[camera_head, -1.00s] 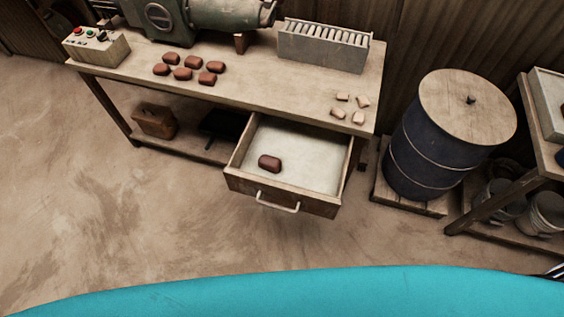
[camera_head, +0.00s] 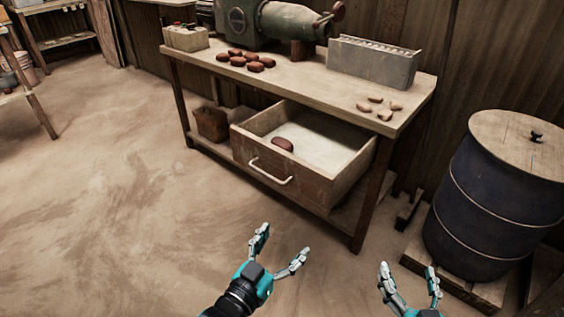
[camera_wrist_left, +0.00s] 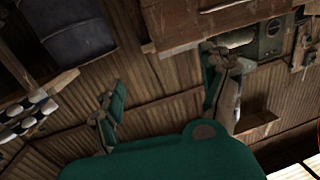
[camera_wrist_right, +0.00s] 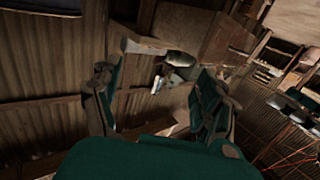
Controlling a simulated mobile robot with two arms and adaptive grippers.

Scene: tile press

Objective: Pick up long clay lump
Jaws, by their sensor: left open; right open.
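A single reddish-brown clay lump (camera_head: 283,144), longish and rounded, lies in the open drawer (camera_head: 318,193) under the bench. Several similar reddish clay lumps (camera_head: 237,61) sit on the bench top near the machine. I cannot tell for certain which is the long one. My left gripper (camera_head: 283,243) is open and empty, in front of the drawer and low in the head view. My right gripper (camera_head: 408,271) is open and empty, further right, near the drum. Neither gripper touches a lump. Both wrist views show open fingers and no lump between them.
The bench (camera_head: 300,84) carries a green machine (camera_head: 280,22), a grey slotted box (camera_head: 372,64) and several pale pieces (camera_head: 384,114). A blue drum (camera_head: 497,205) with a wooden lid stands at right on a pallet (camera_head: 480,288). The floor at left is clear.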

